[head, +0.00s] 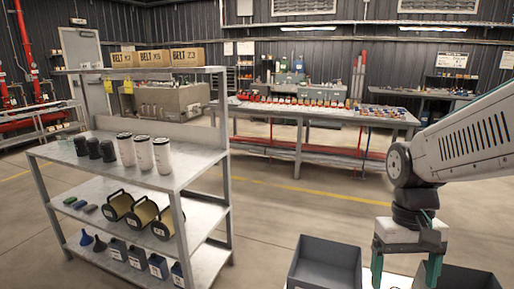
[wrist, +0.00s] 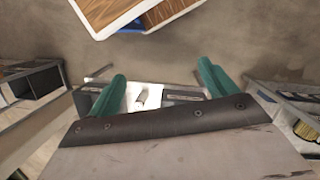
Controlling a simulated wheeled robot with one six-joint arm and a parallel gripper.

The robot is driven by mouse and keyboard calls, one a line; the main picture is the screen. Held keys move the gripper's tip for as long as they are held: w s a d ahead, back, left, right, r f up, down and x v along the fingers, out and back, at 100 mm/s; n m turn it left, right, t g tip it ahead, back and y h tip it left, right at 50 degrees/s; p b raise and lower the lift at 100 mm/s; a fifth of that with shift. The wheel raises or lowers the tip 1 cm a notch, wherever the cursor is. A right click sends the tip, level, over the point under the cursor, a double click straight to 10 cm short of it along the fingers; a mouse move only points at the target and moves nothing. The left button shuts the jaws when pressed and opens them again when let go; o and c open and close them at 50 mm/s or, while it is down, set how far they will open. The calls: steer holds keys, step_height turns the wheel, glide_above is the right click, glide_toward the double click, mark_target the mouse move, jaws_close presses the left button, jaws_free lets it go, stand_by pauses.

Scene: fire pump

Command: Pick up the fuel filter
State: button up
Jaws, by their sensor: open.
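My gripper (head: 405,268) is open and points down at the lower right of the head view. Its two green fingers also show in the wrist view (wrist: 160,85), wide apart with nothing held between them. On the top of the grey shelf rack (head: 190,158) stand white canisters with black caps (head: 144,153) and smaller dark canisters (head: 94,149). I cannot tell which of these is the fuel filter. My gripper is well to the right of the rack and touches none of them. A small pale object (wrist: 141,98) lies on a white surface (wrist: 129,103) below the fingers.
A dark open bin (head: 325,262) stands left of my gripper. A long workbench (head: 315,112) is behind. Floor (head: 290,205) between is clear.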

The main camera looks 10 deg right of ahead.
steer(key=s+a+r+n+t, duration=0.2)
steer(key=s+a+r+t, duration=0.1)
steer(key=a+r, duration=0.3)
steer(key=shift+s+a+n+t, duration=0.3)
steer(key=shift+s+a+n, duration=0.05)
steer(key=shift+s+n, duration=0.1)
steer(key=shift+o, duration=0.3)
steer(key=shift+s+a+r, duration=0.1)
steer(key=shift+a+r, duration=0.15)
steer(key=shift+r, duration=0.1)
steer(key=shift+a, duration=0.1)
